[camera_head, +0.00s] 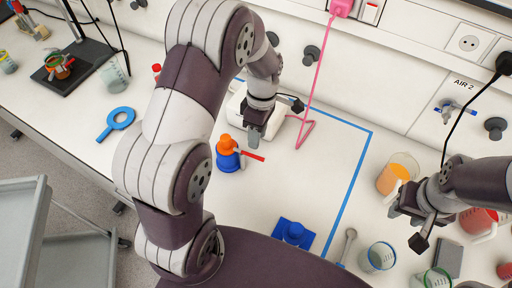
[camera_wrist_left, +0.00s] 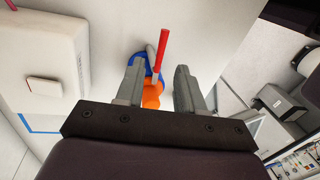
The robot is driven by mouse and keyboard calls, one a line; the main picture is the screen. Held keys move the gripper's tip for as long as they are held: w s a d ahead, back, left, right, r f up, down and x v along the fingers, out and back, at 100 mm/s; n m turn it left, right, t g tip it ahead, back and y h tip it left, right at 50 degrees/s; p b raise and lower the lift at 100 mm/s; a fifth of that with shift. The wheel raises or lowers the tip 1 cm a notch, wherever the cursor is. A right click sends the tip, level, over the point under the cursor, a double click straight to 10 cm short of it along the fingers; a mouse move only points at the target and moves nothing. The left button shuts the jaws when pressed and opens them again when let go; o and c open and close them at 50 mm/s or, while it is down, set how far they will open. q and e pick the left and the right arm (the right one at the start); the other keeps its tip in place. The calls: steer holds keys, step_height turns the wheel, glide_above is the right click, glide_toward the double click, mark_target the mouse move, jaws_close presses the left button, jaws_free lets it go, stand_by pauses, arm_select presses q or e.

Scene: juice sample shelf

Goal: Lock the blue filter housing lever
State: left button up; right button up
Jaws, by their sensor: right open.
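The blue filter housing (camera_head: 227,160) stands upright on the bench inside the blue tape outline, with an orange cap (camera_head: 226,143) on top. Its red lever (camera_head: 254,156) sticks out to the right in the head view. In the left wrist view the red lever (camera_wrist_left: 162,50), part of the blue housing (camera_wrist_left: 138,62) and the orange cap (camera_wrist_left: 151,96) show around the gap between the fingers. My left gripper (camera_head: 253,136) is open and empty just above and beside the lever; it also shows in the left wrist view (camera_wrist_left: 158,82). My right gripper (camera_head: 420,228) is open at the right.
A white device (camera_head: 240,108) stands behind the housing. A blue block with a round knob (camera_head: 293,234) lies near the front edge. Beakers, including one with orange juice (camera_head: 397,174), stand at the right. A blue ring tool (camera_head: 117,122) lies at the left. The taped area's middle is clear.

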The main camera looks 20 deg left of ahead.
arm_select(q)
step_height(320, 180, up, 7)
steer(key=w+p, duration=0.1)
steer(key=p, duration=0.1)
steer(key=shift+w+f+p, duration=0.15)
steer(key=shift+p, duration=0.15)
